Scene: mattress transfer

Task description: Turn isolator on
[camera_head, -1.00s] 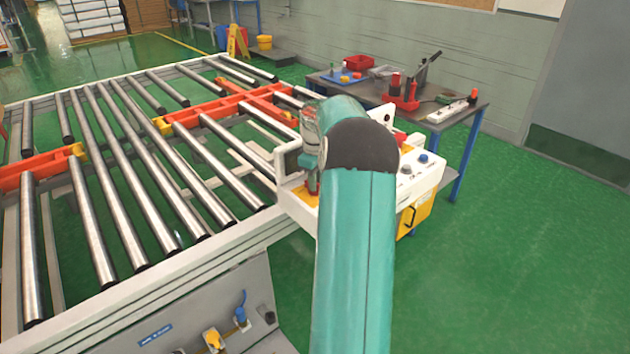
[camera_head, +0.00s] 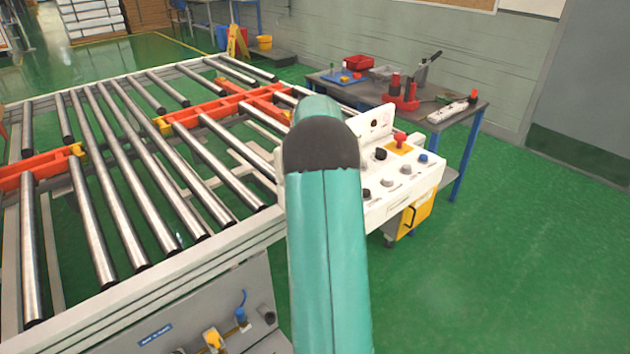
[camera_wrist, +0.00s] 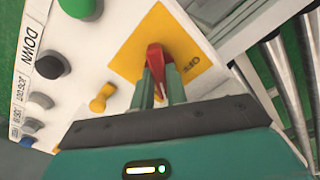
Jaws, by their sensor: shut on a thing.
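The isolator's red handle (camera_wrist: 155,55) stands on a yellow plate (camera_wrist: 128,58) in the wrist view. An "OFF" marking is on the plate to the right of the handle. My gripper (camera_wrist: 160,75) is shut on the red handle, with a green finger on each side. The white control box (camera_head: 375,212) stands beside the roller conveyor in the head view. My arm hides the gripper and the isolator there.
A black button (camera_wrist: 53,65) and a green button (camera_wrist: 77,6) sit left of the isolator, with a small yellow knob (camera_wrist: 102,97) nearer. The roller conveyor (camera_head: 130,190) lies left of the box. A tool bench (camera_head: 440,95) stands behind. Green floor is open at right.

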